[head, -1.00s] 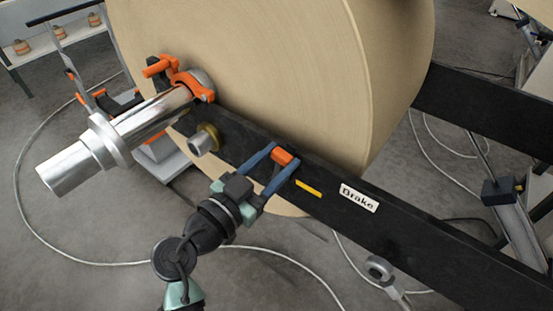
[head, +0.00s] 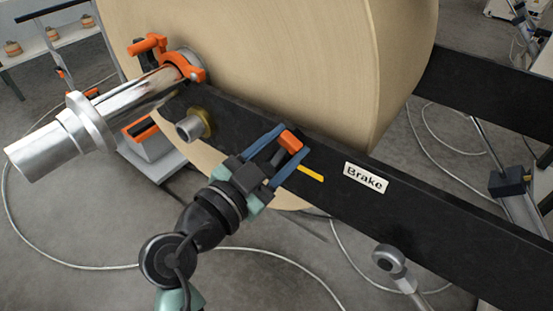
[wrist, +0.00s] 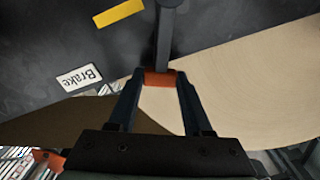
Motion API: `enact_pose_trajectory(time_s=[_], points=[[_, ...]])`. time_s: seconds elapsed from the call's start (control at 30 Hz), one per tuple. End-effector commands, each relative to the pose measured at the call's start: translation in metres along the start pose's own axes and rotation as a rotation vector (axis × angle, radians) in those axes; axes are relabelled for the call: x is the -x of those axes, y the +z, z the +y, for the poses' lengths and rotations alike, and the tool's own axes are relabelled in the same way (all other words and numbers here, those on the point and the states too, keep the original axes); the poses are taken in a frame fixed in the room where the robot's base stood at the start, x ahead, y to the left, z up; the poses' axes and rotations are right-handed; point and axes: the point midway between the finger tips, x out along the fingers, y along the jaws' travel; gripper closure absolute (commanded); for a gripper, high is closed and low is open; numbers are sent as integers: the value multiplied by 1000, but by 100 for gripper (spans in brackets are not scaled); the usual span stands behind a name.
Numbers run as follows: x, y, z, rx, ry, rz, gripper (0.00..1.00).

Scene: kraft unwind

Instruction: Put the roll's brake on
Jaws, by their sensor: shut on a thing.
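The brake lever shows in the wrist view as a dark arm (wrist: 165,38) with an orange handle (wrist: 159,79) at its end. In the head view the orange handle (head: 290,139) stands at the upper edge of the black beam. My gripper (head: 292,143) is shut on this handle, one blue finger on each side; the wrist view shows the gripper (wrist: 158,84) too. A yellow mark (head: 311,173) and a white "Brake" label (head: 366,177) are on the beam, right of the handle. The lever lies apart from the yellow mark. The large tan roll (head: 270,60) is behind the beam.
The black beam (head: 450,233) runs to the lower right. A silver shaft (head: 130,100) with an orange clamp (head: 187,66) sticks out at the left. A brass-ringed stub (head: 195,125) is left of my gripper. A rod end (head: 388,259) stands below the beam.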

Motion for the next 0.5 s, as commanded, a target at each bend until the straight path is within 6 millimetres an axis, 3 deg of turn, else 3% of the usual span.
enact_pose_trajectory(time_s=[0.03,0.5], points=[[0,10,9,-45,0,5,100],[0,19,45,-448,-1,4,100]])
